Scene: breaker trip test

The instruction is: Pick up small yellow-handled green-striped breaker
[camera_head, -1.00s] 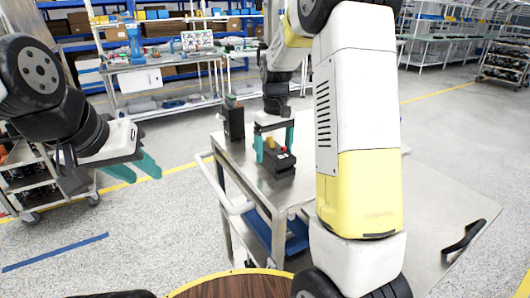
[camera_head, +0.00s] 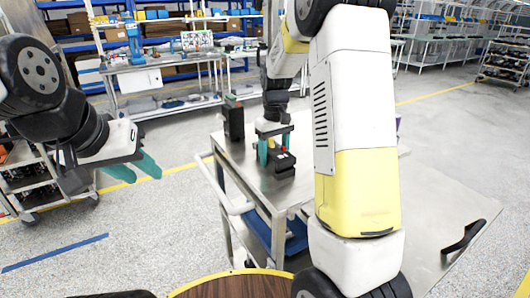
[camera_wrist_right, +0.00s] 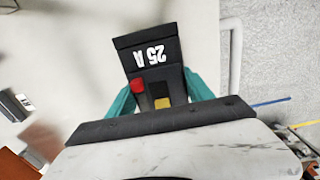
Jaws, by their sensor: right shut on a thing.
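A small black breaker (camera_head: 285,173) sits on the metal cart's top in the head view. In the right wrist view the breaker (camera_wrist_right: 150,48) shows a white "25 A" marking, a red button and a yellow handle; no green stripe can be made out. My right gripper (camera_head: 275,152) is over its rear part, teal fingers on either side, shut on it. The right wrist view shows the fingers (camera_wrist_right: 160,92) along both sides of its body, partly hidden behind the gripper's dark edge. My left gripper (camera_head: 135,168) is open and empty at the left, above the floor.
A taller dark breaker-like block (camera_head: 233,120) with a green top stands behind on the cart (camera_head: 335,180). My right arm hides much of the cart's middle. A white push handle (camera_head: 228,200) runs along its left side. Shelves and a workbench (camera_head: 165,70) stand farther back.

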